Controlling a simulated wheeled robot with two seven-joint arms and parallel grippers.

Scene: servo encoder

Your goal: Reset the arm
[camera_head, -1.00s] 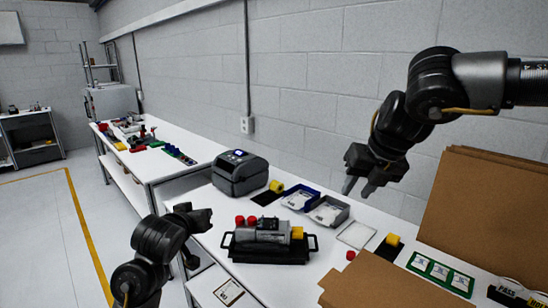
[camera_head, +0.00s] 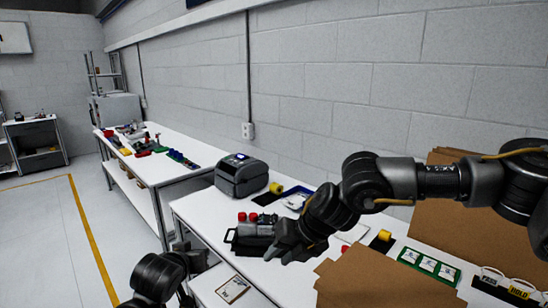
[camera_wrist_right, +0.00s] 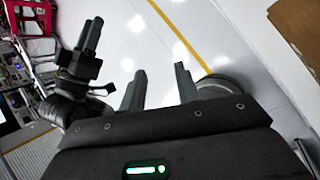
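My right gripper (camera_head: 282,250) hangs over the front of the white bench, in front of the grey servo unit (camera_head: 257,229). It hides the unit's right part. In the right wrist view its two fingers (camera_wrist_right: 160,80) stand apart with nothing between them, so it is open. My left gripper (camera_head: 192,260) is low at the bottom of the head view, left of the right one. Its fingers are too small to judge there. My left arm also shows in the right wrist view (camera_wrist_right: 80,70), with dark fingers pointing up.
The white bench (camera_head: 190,205) carries a dark label printer (camera_head: 241,175), yellow tape (camera_head: 276,188), a partly hidden blue bin (camera_head: 296,199) and a green card tray (camera_head: 429,265). Cardboard (camera_head: 365,278) stands at front right. A clipboard (camera_head: 232,289) lies low in front. Open floor is at left.

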